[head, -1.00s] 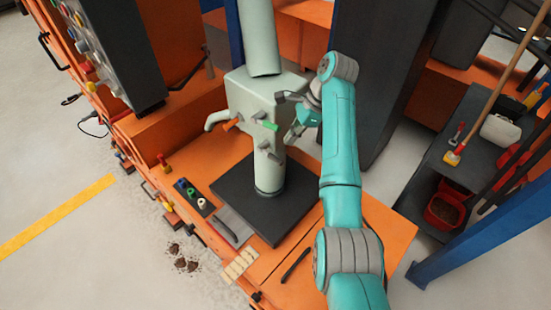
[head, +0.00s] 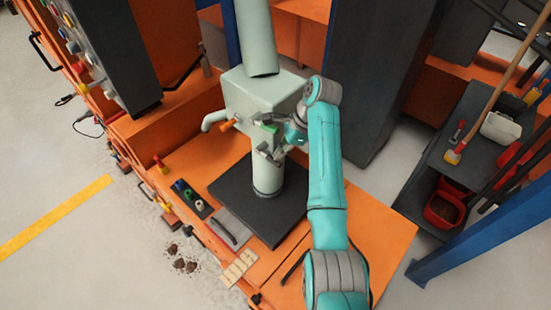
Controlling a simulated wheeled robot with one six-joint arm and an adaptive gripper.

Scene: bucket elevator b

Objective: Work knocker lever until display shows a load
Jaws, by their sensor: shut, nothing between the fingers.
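A pale green machine head (head: 258,92) stands on a column over a black base plate (head: 240,200). A short orange handle (head: 227,126) and a green handle (head: 269,128) stick out of its front. A curved pale spout (head: 213,121) is on its left. My gripper (head: 268,151) is shut and empty, close in front of the head's lower right, just below the green handle. The gripper and wrist hide part of that side. I cannot tell which part is the knocker lever, or whether the gripper touches one. No readable display shows.
A dark panel with several round buttons (head: 100,45) rises at upper left. A black shelf (head: 480,160) with a red bin (head: 445,208) and a blue post (head: 490,215) stand right.

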